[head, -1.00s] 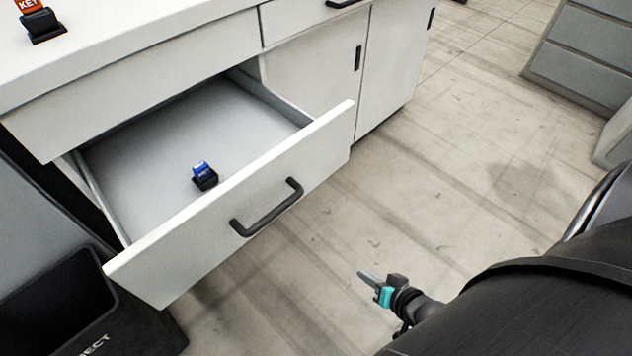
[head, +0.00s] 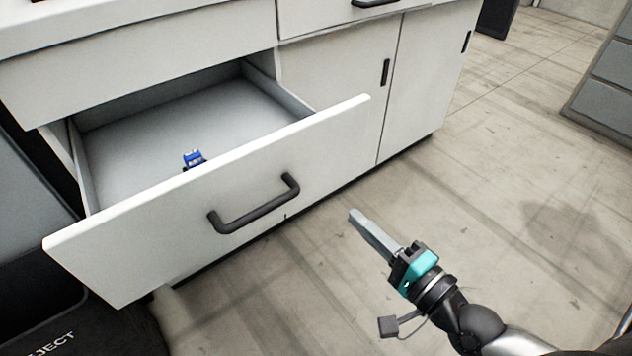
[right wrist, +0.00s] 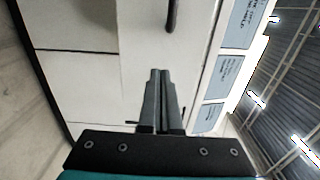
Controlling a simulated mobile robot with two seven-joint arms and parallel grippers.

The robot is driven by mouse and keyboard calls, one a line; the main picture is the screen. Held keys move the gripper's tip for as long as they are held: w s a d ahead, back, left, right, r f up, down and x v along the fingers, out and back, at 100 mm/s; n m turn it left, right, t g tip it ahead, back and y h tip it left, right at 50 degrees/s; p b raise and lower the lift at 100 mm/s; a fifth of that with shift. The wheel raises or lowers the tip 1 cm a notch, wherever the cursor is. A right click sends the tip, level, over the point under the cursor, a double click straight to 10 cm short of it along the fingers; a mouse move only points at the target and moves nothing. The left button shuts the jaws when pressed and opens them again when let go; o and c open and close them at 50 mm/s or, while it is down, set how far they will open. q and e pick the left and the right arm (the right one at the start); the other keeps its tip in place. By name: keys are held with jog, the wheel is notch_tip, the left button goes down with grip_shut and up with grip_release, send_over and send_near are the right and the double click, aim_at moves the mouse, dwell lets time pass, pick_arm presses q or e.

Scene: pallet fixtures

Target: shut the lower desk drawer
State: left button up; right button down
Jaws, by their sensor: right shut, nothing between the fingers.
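The lower desk drawer (head: 150,238) is pulled well out of the white desk (head: 330,85). Its front carries a dark bar handle (head: 255,208). A small blue-topped item (head: 194,158) sits inside, partly hidden by the drawer front. My right gripper (head: 358,220) is shut and empty, in front of the drawer and to the right of the handle, apart from it. In the right wrist view its closed fingers (right wrist: 157,100) point toward pale desk fronts, with a dark handle (right wrist: 172,15) beyond the tips. My left gripper is not in view.
A dark bin with lettering (head: 50,335) stands at the lower left, close to the drawer's left end. Cupboard doors (head: 425,85) are shut to the right of the drawer. Grey drawer units (head: 605,95) stand at the far right. The floor (head: 500,220) between is clear.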

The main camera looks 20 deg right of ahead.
send_near(306, 171)
jog(key=x, duration=0.5)
jog(key=shift+w+b, duration=0.2)
jog(key=shift+b, duration=0.15)
jog(key=shift+w+a, duration=0.2)
jog(key=shift+w, duration=0.3)
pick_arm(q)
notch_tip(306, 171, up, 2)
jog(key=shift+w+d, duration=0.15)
pick_arm(e)
jog(key=shift+w+a, duration=0.1)
jog(key=shift+w, duration=0.05)
